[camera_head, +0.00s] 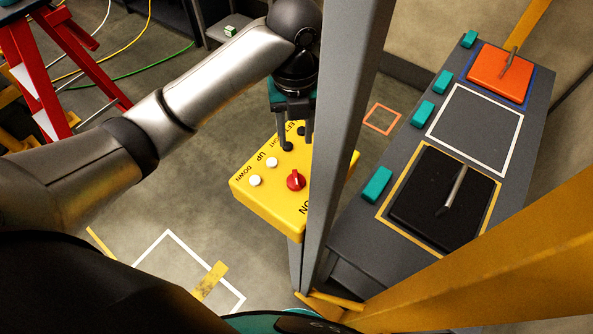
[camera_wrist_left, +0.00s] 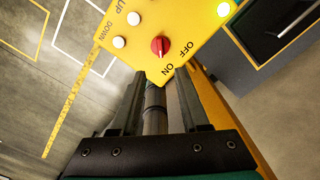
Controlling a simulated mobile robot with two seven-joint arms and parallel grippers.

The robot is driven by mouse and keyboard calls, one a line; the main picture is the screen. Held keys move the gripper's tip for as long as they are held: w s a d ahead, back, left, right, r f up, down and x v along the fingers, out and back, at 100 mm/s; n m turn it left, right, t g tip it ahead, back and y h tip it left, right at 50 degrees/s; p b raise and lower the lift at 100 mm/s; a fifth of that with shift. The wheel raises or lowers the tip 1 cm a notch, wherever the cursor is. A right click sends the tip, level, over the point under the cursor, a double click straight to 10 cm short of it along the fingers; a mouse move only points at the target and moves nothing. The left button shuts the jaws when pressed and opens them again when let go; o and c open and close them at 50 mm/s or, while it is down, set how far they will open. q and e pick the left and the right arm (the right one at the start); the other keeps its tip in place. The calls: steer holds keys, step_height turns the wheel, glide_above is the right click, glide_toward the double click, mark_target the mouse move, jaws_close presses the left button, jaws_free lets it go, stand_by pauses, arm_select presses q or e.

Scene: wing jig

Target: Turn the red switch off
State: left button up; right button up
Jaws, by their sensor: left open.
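The red switch (camera_head: 295,180) is a round knob on the sloped top of a yellow control box (camera_head: 265,200). The wrist view shows the red switch (camera_wrist_left: 160,46) with the words ON and OFF to its lower right; its exact setting is hard to read. My left gripper (camera_head: 297,144) is open and empty over the far part of the box, beyond the knob in the head view. In the wrist view my left gripper (camera_wrist_left: 156,74) has its fingertips spread just below the knob, apart from it. My right gripper is not in view.
White buttons (camera_head: 255,180) marked UP and DOWN sit beside the switch. A lamp (camera_wrist_left: 223,9) glows yellow-green on the box. A grey post (camera_head: 344,110) hides the box's right part in the head view. A grey bench (camera_head: 350,235) with black and orange pads stands right.

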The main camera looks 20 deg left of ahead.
mark_target(296, 176)
arm_select(q)
step_height(296, 176, down, 14)
stand_by(0.5)
jaws_close()
stand_by(0.5)
